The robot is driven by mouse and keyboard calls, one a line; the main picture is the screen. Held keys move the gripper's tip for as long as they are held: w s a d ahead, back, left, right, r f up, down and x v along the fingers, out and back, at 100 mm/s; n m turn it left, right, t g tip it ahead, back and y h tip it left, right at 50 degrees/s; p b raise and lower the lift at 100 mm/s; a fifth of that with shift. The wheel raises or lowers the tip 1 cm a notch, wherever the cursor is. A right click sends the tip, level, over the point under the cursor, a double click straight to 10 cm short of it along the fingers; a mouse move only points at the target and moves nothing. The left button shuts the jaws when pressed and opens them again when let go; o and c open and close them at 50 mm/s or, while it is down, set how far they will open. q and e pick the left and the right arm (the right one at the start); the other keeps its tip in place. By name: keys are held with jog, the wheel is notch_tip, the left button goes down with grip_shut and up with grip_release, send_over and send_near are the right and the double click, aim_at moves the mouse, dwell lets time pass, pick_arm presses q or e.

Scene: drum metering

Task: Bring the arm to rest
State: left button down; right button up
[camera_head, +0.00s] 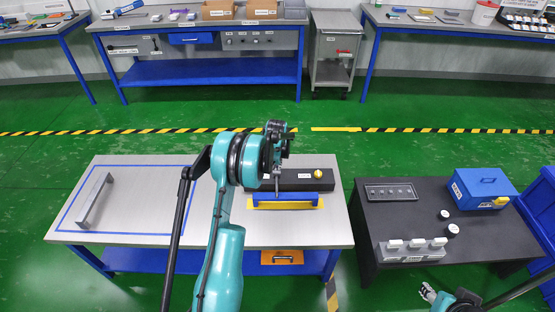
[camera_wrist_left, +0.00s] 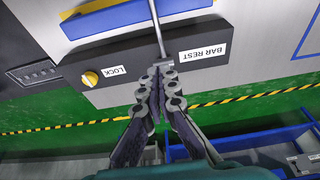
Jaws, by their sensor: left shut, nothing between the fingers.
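My left gripper (camera_head: 277,168) hangs over the grey worktable (camera_head: 130,185), at the front of a black box (camera_head: 322,184). In the left wrist view its fingers (camera_wrist_left: 160,70) are closed together and hold nothing. A thin metal rod (camera_wrist_left: 157,28) runs from near the fingertips towards the blue block; I cannot tell whether they touch. The black box (camera_wrist_left: 120,80) carries a yellow knob (camera_wrist_left: 90,78) and labels reading LOCK and BAR REST. My right gripper (camera_head: 428,292) is partly in view at the lower right, too small to judge.
A blue block (camera_head: 293,198) on a yellow base lies before the black box. A grey bar (camera_head: 95,199) lies inside the blue outline at left. The dark table (camera_head: 400,215) at right holds a blue box (camera_head: 482,185), a button panel (camera_head: 391,193) and white-topped containers (camera_head: 415,250).

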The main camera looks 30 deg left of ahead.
pick_arm(q)
jog(key=shift+s+d+r, duration=0.25)
jog(key=shift+s+d, duration=0.1)
jog(key=shift+s, duration=0.3)
